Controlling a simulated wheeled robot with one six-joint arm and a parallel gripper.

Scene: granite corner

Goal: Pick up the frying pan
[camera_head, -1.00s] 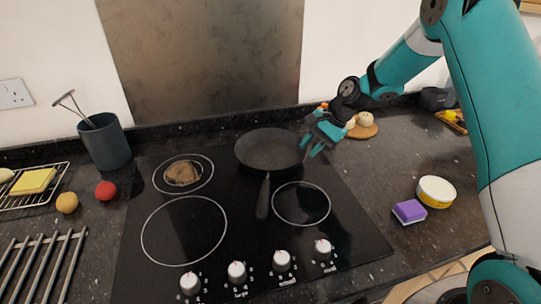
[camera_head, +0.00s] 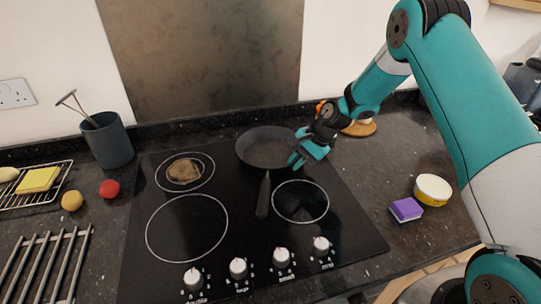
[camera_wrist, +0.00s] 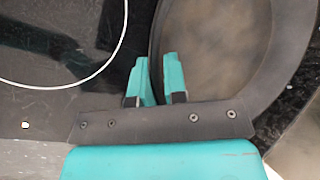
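The frying pan (camera_head: 265,150) is black and round. It rests on the hob's back right, its handle (camera_head: 263,196) pointing toward the front. My gripper (camera_head: 296,162) is at the pan's right rim, coming from the right. In the wrist view, its two teal fingers (camera_wrist: 158,78) are close together with the pan's rim between them, one on each side. They look shut on the rim. The pan also shows in the wrist view (camera_wrist: 215,50), with its inside to the right of the fingers. The lowest part of the grip is hidden by my gripper's body.
The black hob (camera_head: 235,215) has knobs along its front. A brown item (camera_head: 183,171) lies on the back left ring. A purple sponge (camera_head: 406,209) and a yellow-white tub (camera_head: 432,190) stand at the right. A round wooden board (camera_head: 360,129) lies behind my gripper.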

